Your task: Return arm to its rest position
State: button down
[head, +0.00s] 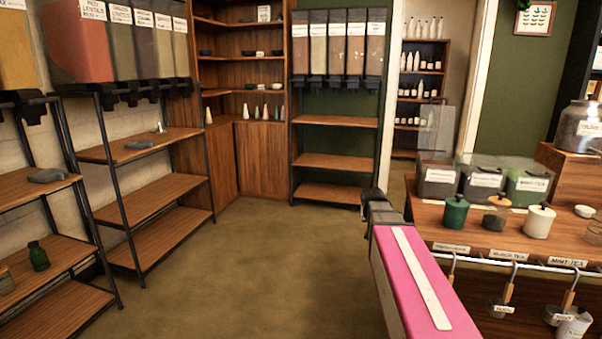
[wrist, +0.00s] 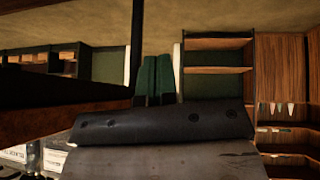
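My arm reaches forward from the bottom right of the head view, its pink link with a pale strip lying along the left end of the right-hand counter. The dark far end of the arm (head: 374,197) is small there, and its fingers cannot be made out. In the wrist view the dark gripper body fills the lower middle. Two dark green fingers of my gripper (wrist: 157,80) stand close together beyond it, with nothing seen between them. The wrist picture shows the room upside down.
The wooden counter (head: 425,213) at right bears a green canister (head: 455,214), a white canister (head: 539,221) and tea bins, with scoops hanging from its front. Shelf racks (head: 150,202) stand at left, and a rack (head: 336,121) at the back. The middle floor (head: 250,270) is clear.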

jog(key=s+a+f+n+g+y, duration=0.1)
jog(key=s+a+f+g, duration=0.2)
jog(key=s+a+f, duration=0.2)
jog(key=s+a+f+n+g+y, duration=0.2)
jog(key=s+a+f, duration=0.3)
jog(key=s+f, duration=0.6)
jog(key=s+g, duration=0.1)
jog(key=s, duration=0.5)
jog(key=shift+s, duration=0.15)
